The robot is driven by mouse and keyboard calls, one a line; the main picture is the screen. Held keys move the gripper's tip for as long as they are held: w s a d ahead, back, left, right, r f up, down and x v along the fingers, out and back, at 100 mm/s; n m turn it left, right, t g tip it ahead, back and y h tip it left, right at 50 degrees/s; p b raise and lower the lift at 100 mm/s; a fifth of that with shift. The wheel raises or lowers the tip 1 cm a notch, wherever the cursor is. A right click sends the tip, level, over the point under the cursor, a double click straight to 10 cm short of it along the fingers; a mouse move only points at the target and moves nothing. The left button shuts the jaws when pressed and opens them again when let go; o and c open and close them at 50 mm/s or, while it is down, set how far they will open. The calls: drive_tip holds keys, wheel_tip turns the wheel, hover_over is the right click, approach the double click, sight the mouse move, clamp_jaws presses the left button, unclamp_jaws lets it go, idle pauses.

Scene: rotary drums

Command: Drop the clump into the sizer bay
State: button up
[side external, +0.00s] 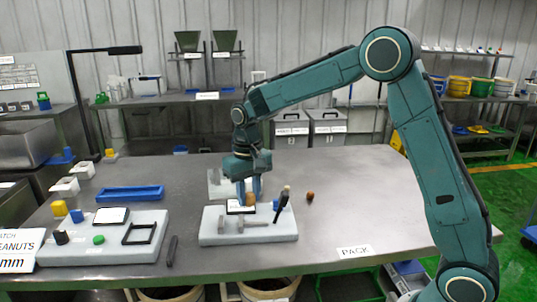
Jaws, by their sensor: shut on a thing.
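Whether the clump touches the block below is too small to tell.
A dark upright handle (283,203) with a pale top stands right of my gripper. A brown ball (310,196) lies on the table beyond it. The left grey block (105,250) holds small parts. A blue tray (130,193) lies behind.

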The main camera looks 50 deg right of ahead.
drive_tip(key=shift+d, duration=0.1)
drive_tip(key=w+d+r+m, duration=0.2)
drive_tip(key=w+d, duration=0.1)
drive_tip(key=d, duration=0.6)
wheel_tip(320, 180, up, 4)
drive_tip(key=m, duration=0.4)
hover_over(321, 195)
wheel_tip(321, 195, down, 16)
drive_tip(key=shift+r, duration=0.1)
drive_tip(key=shift+f, duration=2.15)
drive_tip(key=shift+f, duration=0.2)
